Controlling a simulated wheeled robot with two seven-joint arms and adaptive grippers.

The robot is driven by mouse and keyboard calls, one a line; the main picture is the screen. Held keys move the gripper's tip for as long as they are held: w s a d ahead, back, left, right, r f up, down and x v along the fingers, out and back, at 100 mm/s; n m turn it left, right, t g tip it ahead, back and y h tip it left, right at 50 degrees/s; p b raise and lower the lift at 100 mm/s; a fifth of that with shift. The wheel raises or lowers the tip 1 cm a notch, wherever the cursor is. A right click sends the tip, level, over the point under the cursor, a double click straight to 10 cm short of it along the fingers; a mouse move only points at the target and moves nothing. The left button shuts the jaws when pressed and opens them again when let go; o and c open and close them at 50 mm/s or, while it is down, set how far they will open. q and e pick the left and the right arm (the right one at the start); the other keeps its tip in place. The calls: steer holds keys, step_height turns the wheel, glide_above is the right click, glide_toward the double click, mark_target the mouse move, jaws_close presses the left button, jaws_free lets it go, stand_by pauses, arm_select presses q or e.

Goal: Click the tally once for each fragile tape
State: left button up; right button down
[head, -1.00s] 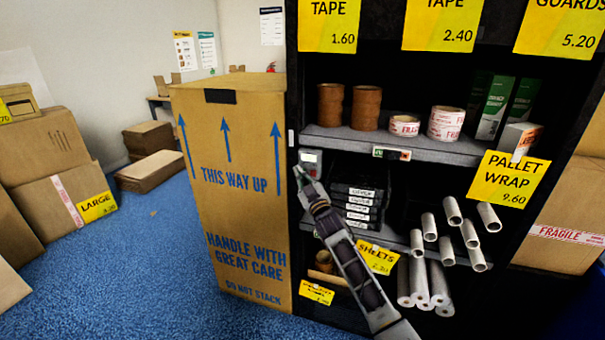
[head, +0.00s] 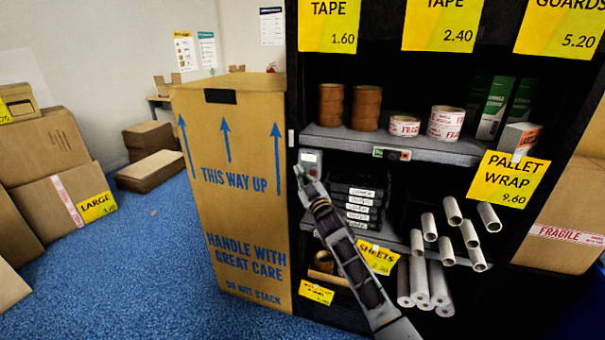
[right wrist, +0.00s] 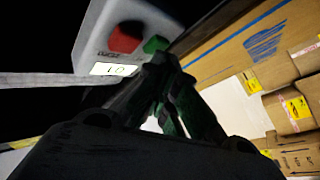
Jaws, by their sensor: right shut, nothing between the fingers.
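The tally (head: 311,158) is a small grey box at the left end of the shelving, by the tall carton. In the right wrist view the tally (right wrist: 112,22) shows a red button (right wrist: 125,37), a green button (right wrist: 156,44) and a small white display (right wrist: 110,69) whose digits are tilted. My right gripper (head: 299,171) is shut and empty, its tips at the tally's green button; I cannot tell if they touch. White fragile tape with red print stands on the upper shelf: a low roll (head: 404,125) and a taller one (head: 446,123), perhaps stacked. My left gripper is out of view.
Brown tape stacks (head: 331,105) stand left of the fragile tape. Black labelled boxes (head: 357,205) and white rolls (head: 439,283) are near my right arm. The tall carton (head: 235,190) borders the shelving's left side.

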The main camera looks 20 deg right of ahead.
steer(key=shift+s+a+p, duration=0.35)
steer(key=shift+s+a, duration=0.1)
steer(key=shift+s, duration=0.25)
steer(key=shift+s+a, duration=0.1)
steer(key=s+a, duration=0.1)
steer(key=s+p, duration=0.1)
steer(key=s+a, duration=0.1)
steer(key=s, duration=0.1)
steer(key=shift+a+p, duration=0.3)
stand_by(0.6)
stand_by(1.9)
